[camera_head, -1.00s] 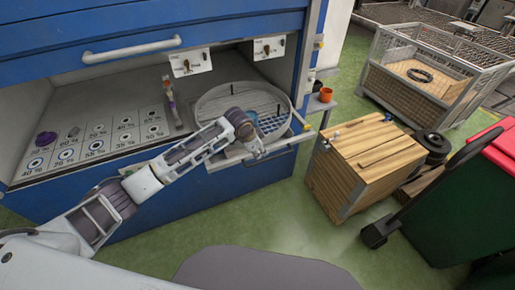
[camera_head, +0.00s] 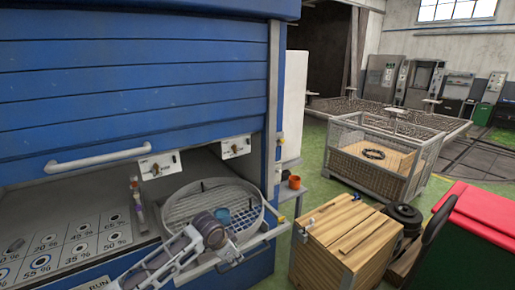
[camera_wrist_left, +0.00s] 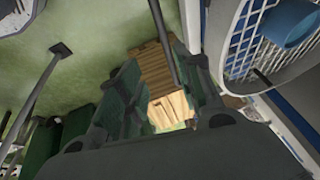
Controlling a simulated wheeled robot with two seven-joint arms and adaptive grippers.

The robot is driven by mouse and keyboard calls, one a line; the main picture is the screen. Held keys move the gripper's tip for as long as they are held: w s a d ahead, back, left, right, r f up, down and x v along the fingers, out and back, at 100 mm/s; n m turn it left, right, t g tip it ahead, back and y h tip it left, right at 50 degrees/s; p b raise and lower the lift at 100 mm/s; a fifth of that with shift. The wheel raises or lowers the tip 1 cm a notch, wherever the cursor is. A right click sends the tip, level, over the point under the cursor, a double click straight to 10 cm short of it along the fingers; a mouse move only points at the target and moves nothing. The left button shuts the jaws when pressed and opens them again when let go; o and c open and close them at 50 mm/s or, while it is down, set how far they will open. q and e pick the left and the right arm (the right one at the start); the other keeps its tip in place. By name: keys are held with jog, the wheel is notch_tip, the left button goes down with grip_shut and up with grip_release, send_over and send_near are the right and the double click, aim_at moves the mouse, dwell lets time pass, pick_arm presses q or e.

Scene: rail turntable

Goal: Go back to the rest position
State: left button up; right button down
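My left arm comes in from the lower left in the head view. Its gripper (camera_head: 232,256) hangs at the front right of a round white basket (camera_head: 172,208), above the cabinet's front ledge. In the left wrist view the two dark fingers (camera_wrist_left: 158,62) stand apart with nothing between them; floor and a wooden crate show through the gap. A blue cup (camera_head: 222,216) is in the basket, behind the wrist. The basket (camera_wrist_left: 238,45) and the blue cup (camera_wrist_left: 288,22) also show at upper right in the wrist view. My right gripper is not in view.
A blue cabinet (camera_head: 130,90) with a marked board (camera_head: 65,255) fills the left. A wooden crate (camera_head: 345,235), an orange cup (camera_head: 294,182) on a side shelf, a wire-mesh bin (camera_head: 345,165) and a red-lidded green container (camera_head: 470,235) stand to the right. Green floor lies between them.

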pick_arm(q)
jog(key=s+d+f+n+h, duration=0.1)
jog(key=s+d+f+n, duration=0.15)
jog(key=s, duration=1.15)
jog(key=s+a+n+y, duration=0.3)
jog(key=s+a+n, duration=0.4)
jog(key=s+a, duration=0.85)
jog(key=s+f+g, duration=0.2)
jog(key=s+f, duration=0.1)
jog(key=f, duration=3.2)
jog(key=s+a+f+g, duration=0.1)
jog(key=s+a+f, duration=0.2)
jog(key=s+f, duration=1.5)
jog(key=s, duration=0.4)
jog(key=shift+f+y, duration=0.3)
jog(key=shift+f, duration=0.05)
